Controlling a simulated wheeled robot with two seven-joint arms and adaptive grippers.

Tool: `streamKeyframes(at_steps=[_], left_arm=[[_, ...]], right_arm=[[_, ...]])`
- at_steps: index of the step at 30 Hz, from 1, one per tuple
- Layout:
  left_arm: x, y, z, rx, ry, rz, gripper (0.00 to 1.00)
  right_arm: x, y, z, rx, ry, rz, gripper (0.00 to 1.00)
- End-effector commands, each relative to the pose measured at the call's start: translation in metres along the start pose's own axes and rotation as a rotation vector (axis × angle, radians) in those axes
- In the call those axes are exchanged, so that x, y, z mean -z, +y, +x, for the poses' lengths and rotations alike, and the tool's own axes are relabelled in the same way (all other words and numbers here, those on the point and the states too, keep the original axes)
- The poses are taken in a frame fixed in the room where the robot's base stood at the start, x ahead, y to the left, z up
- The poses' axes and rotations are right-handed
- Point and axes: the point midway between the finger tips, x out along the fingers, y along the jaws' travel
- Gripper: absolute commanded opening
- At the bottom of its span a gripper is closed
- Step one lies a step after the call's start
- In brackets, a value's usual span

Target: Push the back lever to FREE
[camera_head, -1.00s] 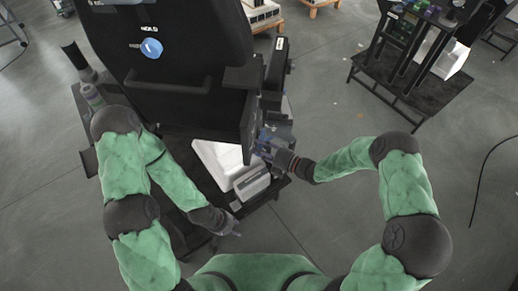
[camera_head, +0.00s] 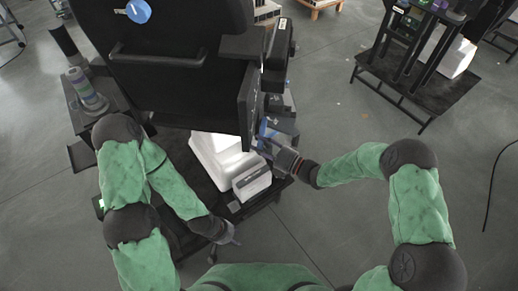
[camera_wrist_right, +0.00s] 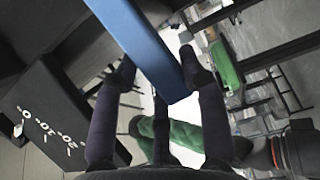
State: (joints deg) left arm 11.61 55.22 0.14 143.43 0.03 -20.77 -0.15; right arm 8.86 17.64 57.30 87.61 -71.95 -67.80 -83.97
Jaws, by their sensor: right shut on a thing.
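A black chair-like unit (camera_head: 185,85) with a padded back stands ahead of me in the head view. A blue lever (camera_wrist_right: 143,42) runs down between the fingers of my right gripper (camera_wrist_right: 163,80) in the right wrist view. In the head view my right gripper (camera_head: 266,147) is at the unit's lower right side, shut on the blue lever, which shows there only as a small blue patch. A black panel with white scale marks (camera_wrist_right: 48,128) is left of the lever. My left gripper (camera_head: 230,238) hangs low near the front edge, apart from the unit; its fingers are too small to judge.
A white base piece (camera_head: 217,155) and a grey-white block (camera_head: 252,182) lie below the unit. A dark platform with a rack (camera_head: 420,85) stands at right. The floor between is clear.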

Motion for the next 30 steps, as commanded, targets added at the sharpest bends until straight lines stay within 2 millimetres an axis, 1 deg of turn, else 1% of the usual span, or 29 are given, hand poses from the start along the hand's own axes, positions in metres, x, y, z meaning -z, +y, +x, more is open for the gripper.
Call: streamKeyframes(at_steps=[1,5,12,30], left_arm=[[0.0,-0.003,0.008,0.0,0.0,0.0,0.4],[0.001,-0.006,0.016,0.0,0.0,0.0,0.4],[0.001,-0.009,0.025,0.0,0.0,0.0,0.4],[0.001,-0.01,0.027,0.0,0.0,0.0,0.4]], right_arm=[[0.004,-0.022,-0.003,0.03,-0.01,0.029,0.0],[0.003,-0.025,-0.003,0.016,-0.01,-0.004,0.0],[0.002,-0.028,-0.003,0.016,-0.01,-0.004,0.0],[0.001,-0.028,-0.002,0.016,-0.01,-0.005,0.0]])
